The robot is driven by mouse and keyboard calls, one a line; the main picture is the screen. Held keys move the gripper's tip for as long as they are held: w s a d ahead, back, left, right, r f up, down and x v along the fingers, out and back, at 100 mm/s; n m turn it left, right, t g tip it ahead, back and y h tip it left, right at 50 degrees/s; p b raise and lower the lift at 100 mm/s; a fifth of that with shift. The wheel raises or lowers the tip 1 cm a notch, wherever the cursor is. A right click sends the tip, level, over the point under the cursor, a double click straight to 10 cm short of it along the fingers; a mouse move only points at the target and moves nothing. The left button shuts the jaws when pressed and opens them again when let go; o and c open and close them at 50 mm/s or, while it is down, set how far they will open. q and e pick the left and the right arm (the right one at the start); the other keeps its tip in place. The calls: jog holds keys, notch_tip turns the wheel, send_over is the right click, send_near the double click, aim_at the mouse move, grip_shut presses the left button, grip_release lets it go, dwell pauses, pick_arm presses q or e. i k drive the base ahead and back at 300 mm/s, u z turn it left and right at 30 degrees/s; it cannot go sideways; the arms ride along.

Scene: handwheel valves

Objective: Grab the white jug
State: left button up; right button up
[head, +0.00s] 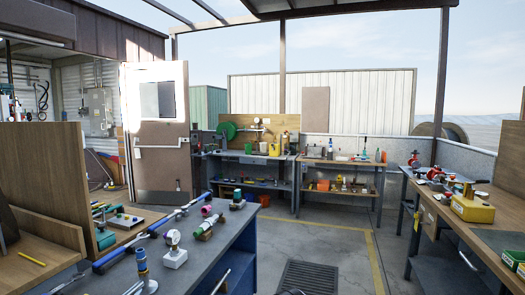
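I cannot make out a white jug for certain in the head view. On the far bench, a small yellow container (274,149) stands among other small items, too far off to tell their shapes well. A white block with a gauge on it (174,250) sits on the near dark bench, and it is not a jug. Neither of my grippers can be made out. A small dark shape at the bottom edge is too cut off to identify.
The near dark bench (228,232) holds tools and valve parts. A far workbench (250,157), a middle bench (335,163) and a right bench (440,195) with a yellow box (472,209) line the area. Open floor (330,242) with a dark grate (308,278) lies between.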

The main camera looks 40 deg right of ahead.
aim_at(263, 148)
jog(key=z, duration=1.6)
jog(key=i, duration=6.2)
jog(key=u, duration=1.7)
jog(key=i, duration=2.75)
